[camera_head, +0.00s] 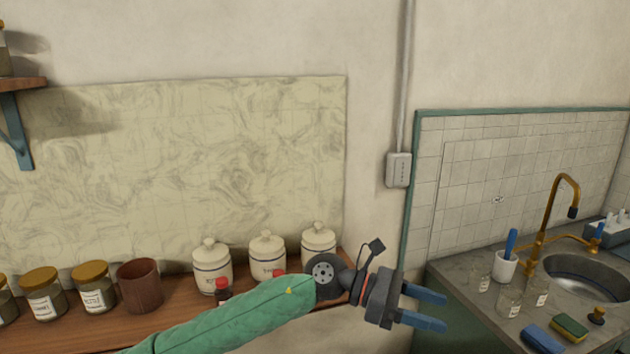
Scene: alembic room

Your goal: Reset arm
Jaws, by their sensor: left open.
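My left arm, in a green sleeve, reaches in from the bottom left across the front of the wooden shelf. My left gripper (436,309) has blue fingers that point right. It is open, with nothing visible between the fingers. It is in front of the gap between the wooden shelf and the sink counter, apart from the things on both. My right gripper does not show.
The wooden shelf (85,335) holds several labelled jars, a brown cup (140,286) and white lidded canisters (212,267). The sink counter (470,290) at right holds small glass jars, a white cup (504,266), a sponge (569,328) and a brass tap (540,225).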

